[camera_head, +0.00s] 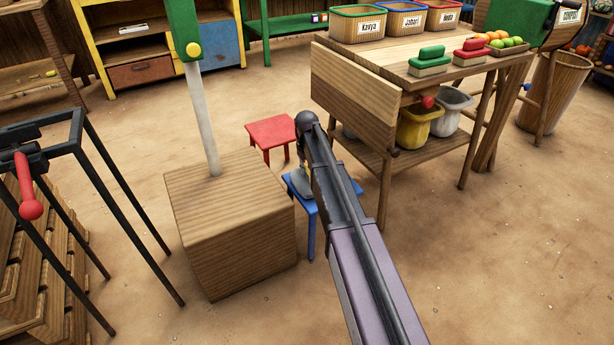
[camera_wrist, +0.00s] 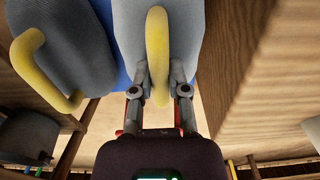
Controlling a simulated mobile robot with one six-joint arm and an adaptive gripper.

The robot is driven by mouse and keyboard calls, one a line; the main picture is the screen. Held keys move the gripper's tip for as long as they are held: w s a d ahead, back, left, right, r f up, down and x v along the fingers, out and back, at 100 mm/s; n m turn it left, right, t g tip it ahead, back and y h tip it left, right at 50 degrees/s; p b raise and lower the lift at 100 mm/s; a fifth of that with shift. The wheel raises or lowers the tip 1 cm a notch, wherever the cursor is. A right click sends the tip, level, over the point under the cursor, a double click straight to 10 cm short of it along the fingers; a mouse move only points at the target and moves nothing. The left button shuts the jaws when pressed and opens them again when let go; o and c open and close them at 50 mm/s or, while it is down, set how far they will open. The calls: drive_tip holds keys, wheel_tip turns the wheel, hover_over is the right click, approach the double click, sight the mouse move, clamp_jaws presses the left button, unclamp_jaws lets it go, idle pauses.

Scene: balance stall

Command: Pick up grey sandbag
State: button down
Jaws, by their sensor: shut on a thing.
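In the wrist view a light grey sandbag (camera_wrist: 183,22) with a yellow loop handle (camera_wrist: 157,45) fills the upper middle. My gripper (camera_wrist: 159,78) is shut on this handle, one finger on each side. A darker grey sandbag (camera_wrist: 62,45) with its own yellow handle (camera_wrist: 33,70) lies beside it on the left. Blue of a stool shows between and below the bags. In the head view the blue stool (camera_head: 311,236) stands beside the wooden block, with a grey bag (camera_head: 302,184) at its top. My arm hides most of the stool, the bags and my gripper there.
A large wooden block (camera_head: 235,225) with a pale post stands close left of the stool. A wooden counter (camera_head: 350,95) with a lower shelf and buckets is close on the right. A red stool (camera_head: 271,132) stands behind. Open floor lies in front.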

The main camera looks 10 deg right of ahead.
drive_tip(key=shift+r, duration=0.2)
wheel_tip(320, 180, up, 10)
drive_tip(key=p, duration=1)
drive_tip(key=shift+f, duration=0.25)
drive_tip(key=shift+r, duration=0.15)
idle(0.5)
